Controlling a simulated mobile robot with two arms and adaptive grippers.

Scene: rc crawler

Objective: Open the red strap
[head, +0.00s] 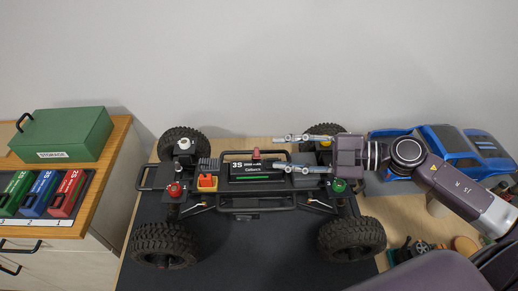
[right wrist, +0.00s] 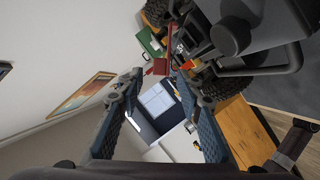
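The RC crawler chassis (head: 262,203) stands on a dark mat with its black battery (head: 250,172) in the middle. The red strap (head: 256,153) shows as a small upright red piece at the battery's far edge. My right gripper (head: 276,153) reaches in from the right, fingers spread and empty. Its tips are just right of the strap, one finger farther back and one nearer, over the battery's right end. In the right wrist view, a red piece that looks like the strap (right wrist: 160,67) shows between and just beyond the open fingertips (right wrist: 158,78). My left gripper is not in view.
A red knob (head: 174,190), an orange-yellow connector (head: 207,182) and a green knob (head: 339,185) sit on the chassis. A blue car body (head: 455,145) lies at the right, behind my arm. A wooden cabinet at the left holds a green storage box (head: 65,135) and coloured batteries (head: 68,192).

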